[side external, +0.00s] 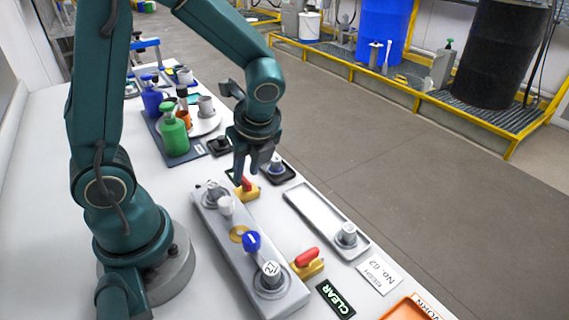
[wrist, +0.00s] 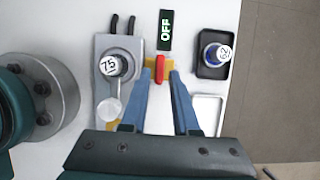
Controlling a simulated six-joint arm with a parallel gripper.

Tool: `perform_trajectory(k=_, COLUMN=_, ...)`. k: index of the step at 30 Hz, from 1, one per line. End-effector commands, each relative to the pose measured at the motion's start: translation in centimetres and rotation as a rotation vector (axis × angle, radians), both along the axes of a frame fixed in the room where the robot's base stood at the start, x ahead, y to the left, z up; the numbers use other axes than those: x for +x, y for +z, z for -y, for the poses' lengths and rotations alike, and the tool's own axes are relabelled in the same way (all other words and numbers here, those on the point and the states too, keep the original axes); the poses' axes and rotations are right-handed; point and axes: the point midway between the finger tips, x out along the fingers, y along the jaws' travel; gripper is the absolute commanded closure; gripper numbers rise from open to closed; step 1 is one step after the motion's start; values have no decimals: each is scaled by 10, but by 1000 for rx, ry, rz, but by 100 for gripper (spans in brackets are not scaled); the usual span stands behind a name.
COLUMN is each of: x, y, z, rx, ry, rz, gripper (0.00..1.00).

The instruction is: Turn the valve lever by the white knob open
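A red valve lever (side external: 246,184) on a yellow base stands beside the far end of the long grey panel (side external: 225,240), near the white knob (side external: 226,207). In the wrist view the red lever (wrist: 160,69) lies lengthwise up and down the picture, below a black OFF label (wrist: 166,30). The white knob (wrist: 109,109) is to its left. My gripper (side external: 249,172) points down over this lever. In the wrist view its blue fingers (wrist: 163,77) are apart, one on each side of the lever. I cannot tell whether they touch it.
A second red lever (side external: 307,257) is by the blue knob (side external: 251,241) and a CLEAR label (side external: 336,299). A black tray with a capped container (wrist: 214,54) is right of my gripper. A white tray (side external: 318,212) lies nearby. A green bottle (side external: 174,133) stands farther back.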

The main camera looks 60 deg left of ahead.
Motion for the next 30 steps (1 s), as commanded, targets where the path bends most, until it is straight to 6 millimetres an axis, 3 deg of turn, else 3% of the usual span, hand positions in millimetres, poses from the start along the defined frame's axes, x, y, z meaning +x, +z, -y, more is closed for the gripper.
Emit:
perform_trajectory(k=6, x=-1, y=-21, z=-9, rx=1, ry=3, rz=-2, gripper=71)
perform_trajectory(k=16, x=0, y=-24, z=-10, rx=0, ry=1, rz=2, gripper=71)
perform_trajectory(k=18, x=0, y=-24, z=-10, rx=0, ry=1, rz=2, gripper=98)
perform_trajectory(k=30, x=1, y=-24, z=-10, rx=-1, ry=36, rz=4, gripper=100)
